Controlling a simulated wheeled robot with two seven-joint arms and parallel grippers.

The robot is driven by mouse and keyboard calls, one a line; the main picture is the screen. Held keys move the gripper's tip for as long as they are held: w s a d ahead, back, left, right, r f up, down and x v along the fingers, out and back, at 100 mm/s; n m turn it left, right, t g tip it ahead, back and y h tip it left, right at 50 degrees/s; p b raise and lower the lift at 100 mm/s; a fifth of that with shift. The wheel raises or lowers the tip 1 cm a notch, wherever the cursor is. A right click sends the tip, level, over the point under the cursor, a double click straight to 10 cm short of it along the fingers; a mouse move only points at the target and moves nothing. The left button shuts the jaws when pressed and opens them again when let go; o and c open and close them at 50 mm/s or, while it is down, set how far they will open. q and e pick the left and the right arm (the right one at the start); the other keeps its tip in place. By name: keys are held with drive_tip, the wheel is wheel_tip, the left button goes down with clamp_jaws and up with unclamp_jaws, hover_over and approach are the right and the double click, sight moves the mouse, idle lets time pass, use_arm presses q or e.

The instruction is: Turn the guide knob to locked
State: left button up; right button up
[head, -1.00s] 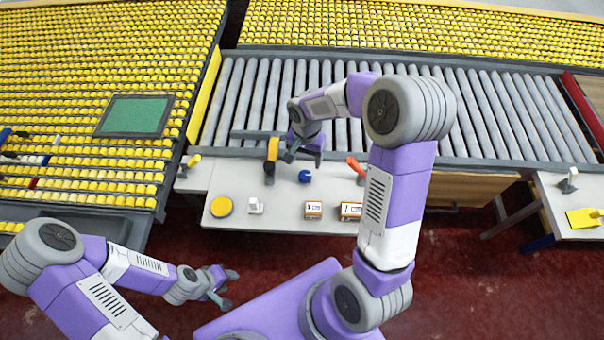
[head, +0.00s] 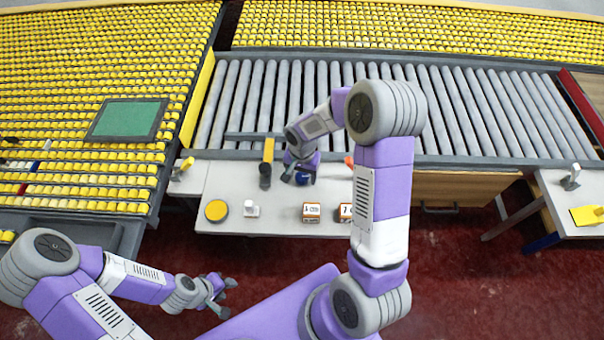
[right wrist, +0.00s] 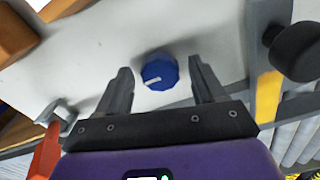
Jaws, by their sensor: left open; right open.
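The guide knob (right wrist: 160,72) is a blue ridged knob with a white pointer line, on the white table. In the right wrist view it sits between and just beyond the tips of my open right gripper (right wrist: 160,80), with a gap on both sides. The white line points toward the left, slightly down. In the head view the knob (head: 302,178) is partly hidden by my right gripper (head: 299,174), which is over it. My left gripper (head: 221,292) is open and empty, over the floor in front of the table.
A yellow bar with a black knob (head: 265,176) stands left of the blue knob. An orange-red lever (head: 349,161) is to its right. A yellow disc (head: 216,210), a small white block (head: 251,209) and labelled boxes (head: 311,212) lie along the front of the white table (head: 280,222).

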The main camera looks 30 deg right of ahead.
drive_tip(key=shift+c, duration=0.5)
drive_tip(key=c, duration=1)
drive_tip(key=shift+o, duration=0.2)
